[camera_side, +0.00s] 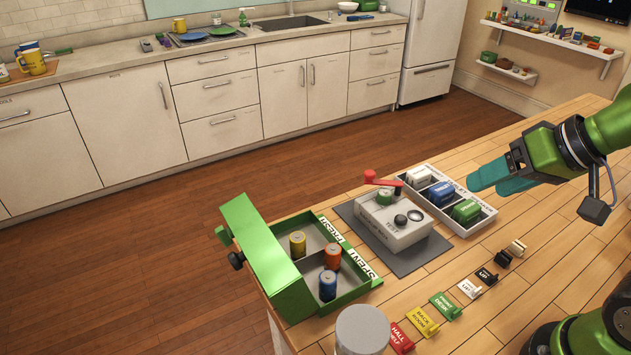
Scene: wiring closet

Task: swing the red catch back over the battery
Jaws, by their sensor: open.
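The red catch (384,179) sits at the back edge of the white tester box (398,229), swung out to the rear, away from the round green-topped battery (385,196). The battery sits in the top of the box, and only its upper part shows. My gripper (486,180) has teal fingers and is open and empty.
The grey mat (350,212) lies under the box. A compartment tray (483,222) with white, blue and green blocks stands right behind it. A green open-lidded bin (347,299) with several batteries is at left. Labelled tags (423,320) and a grey cylinder (362,331) are in front.

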